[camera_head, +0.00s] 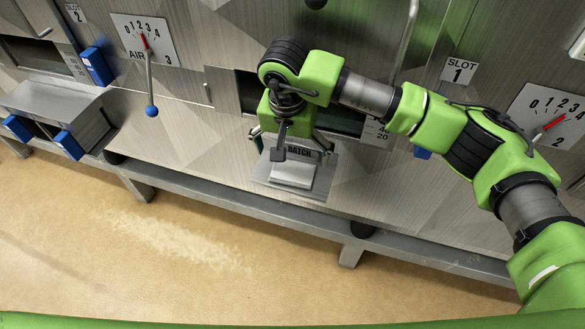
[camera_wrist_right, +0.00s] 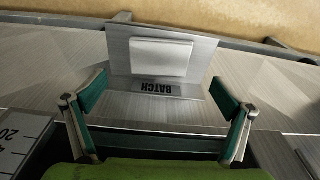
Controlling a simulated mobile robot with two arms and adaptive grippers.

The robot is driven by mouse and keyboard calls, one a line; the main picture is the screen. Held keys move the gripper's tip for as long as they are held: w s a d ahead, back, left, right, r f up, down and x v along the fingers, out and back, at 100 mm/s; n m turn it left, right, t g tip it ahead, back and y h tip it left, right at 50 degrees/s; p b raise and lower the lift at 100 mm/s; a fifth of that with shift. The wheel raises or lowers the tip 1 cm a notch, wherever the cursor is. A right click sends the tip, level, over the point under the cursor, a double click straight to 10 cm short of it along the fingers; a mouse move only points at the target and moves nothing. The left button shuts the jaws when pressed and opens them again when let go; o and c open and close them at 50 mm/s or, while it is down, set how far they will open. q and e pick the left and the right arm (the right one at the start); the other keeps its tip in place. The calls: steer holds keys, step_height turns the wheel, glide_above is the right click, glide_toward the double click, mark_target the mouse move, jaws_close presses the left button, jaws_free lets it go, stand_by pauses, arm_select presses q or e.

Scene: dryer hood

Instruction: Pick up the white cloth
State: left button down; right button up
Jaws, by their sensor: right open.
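The white cloth (camera_head: 293,173) looks like a flat, folded white square. It lies on a metal shelf labelled BATCH (camera_head: 262,180) that sticks out from the machine front. In the right wrist view the cloth (camera_wrist_right: 160,57) lies beyond the fingertips, with the BATCH label on the near side. My right gripper (camera_head: 290,143) is above the shelf's machine side, and it also shows in the right wrist view (camera_wrist_right: 160,82). Its fingers are spread wide and nothing is between them. The head view hides part of the shelf behind this gripper. My left gripper is not in view.
The metal machine front has a dark slot opening (camera_head: 247,92) behind my right arm. An AIR lever with a blue knob (camera_head: 152,112) and a blue-handled drawer (camera_head: 62,112) are at the left. A low metal rail (camera_head: 215,200) runs below. The tan floor (camera_head: 130,245) is clear.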

mark_target(293, 170)
step_height(293, 170, down, 2)
steer(key=shift+w+f+p, duration=0.1)
steer(key=shift+f+p, duration=0.1)
steer(key=shift+p, duration=0.1)
steer(key=f, duration=0.3)
steer(key=shift+w+d+f+p, duration=0.1)
steer(key=shift+w+f+p, duration=0.2)
steer(key=shift+w+p, duration=0.1)
steer(key=shift+f, duration=0.25)
steer(key=shift+c, duration=1.1)
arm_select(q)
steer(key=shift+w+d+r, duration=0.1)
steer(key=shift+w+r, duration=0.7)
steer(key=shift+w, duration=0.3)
arm_select(e)
steer(key=c, duration=1)
steer(key=shift+o, duration=0.2)
